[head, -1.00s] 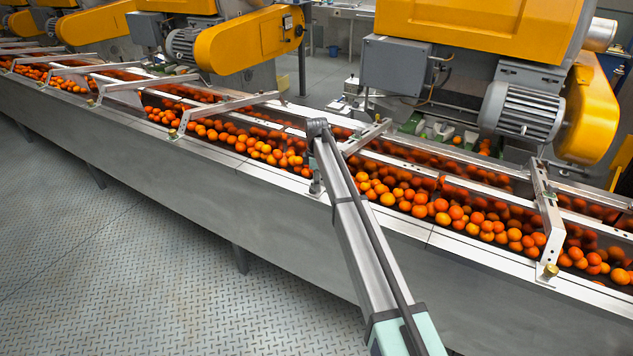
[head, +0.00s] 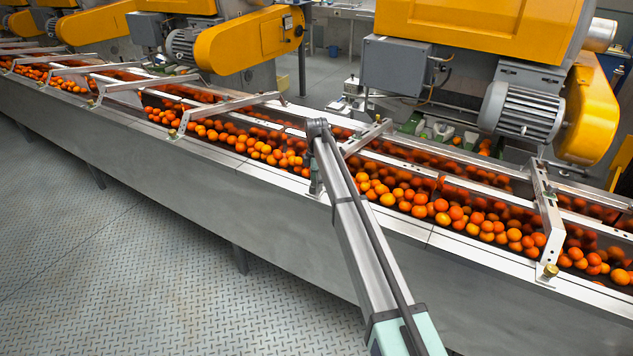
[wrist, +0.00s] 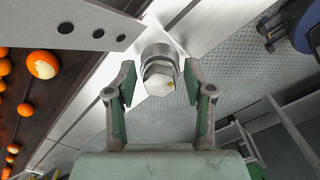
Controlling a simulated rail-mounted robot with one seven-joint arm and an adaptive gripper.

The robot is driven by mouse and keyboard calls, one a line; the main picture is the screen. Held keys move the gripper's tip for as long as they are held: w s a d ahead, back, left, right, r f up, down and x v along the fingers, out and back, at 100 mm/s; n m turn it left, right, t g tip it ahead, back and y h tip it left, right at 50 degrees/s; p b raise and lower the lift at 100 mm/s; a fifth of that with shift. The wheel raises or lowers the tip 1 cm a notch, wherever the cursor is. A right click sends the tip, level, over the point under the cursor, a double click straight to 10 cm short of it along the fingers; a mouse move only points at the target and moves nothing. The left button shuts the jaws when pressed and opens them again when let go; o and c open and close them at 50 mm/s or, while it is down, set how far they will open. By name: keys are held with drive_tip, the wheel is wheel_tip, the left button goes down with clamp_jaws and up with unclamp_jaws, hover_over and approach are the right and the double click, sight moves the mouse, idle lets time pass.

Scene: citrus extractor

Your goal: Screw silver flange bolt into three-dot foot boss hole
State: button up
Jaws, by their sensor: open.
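My gripper (wrist: 159,88) is open in the wrist view, with one finger on each side of the silver flange bolt (wrist: 161,77). Gaps show between both fingers and the bolt, so it is not gripped. The bolt's hexagonal head faces the camera, with a small yellow mark, and a round silver collar shows behind it. The bolt stands over the conveyor's metal rim (wrist: 200,28). The boss hole is hidden beneath it, and I cannot tell how deep the bolt sits. In the head view my gripper (head: 315,178) is small and partly hidden by my arm.
A grey bracket plate (wrist: 82,18) with three dark holes lies close at upper left in the wrist view. Oranges (head: 440,208) fill the conveyor trough. Brass-coloured bolts (head: 549,271) stand at other bracket feet. The chequered floor (head: 160,260) in front is clear.

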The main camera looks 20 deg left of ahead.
drive_tip(key=shift+n, duration=0.5)
drive_tip(key=shift+n, duration=0.8)
drive_tip(key=shift+c, duration=0.4)
drive_tip(key=c, duration=0.6)
drive_tip(key=shift+o, duration=0.2)
drive_tip(key=shift+m, duration=0.8)
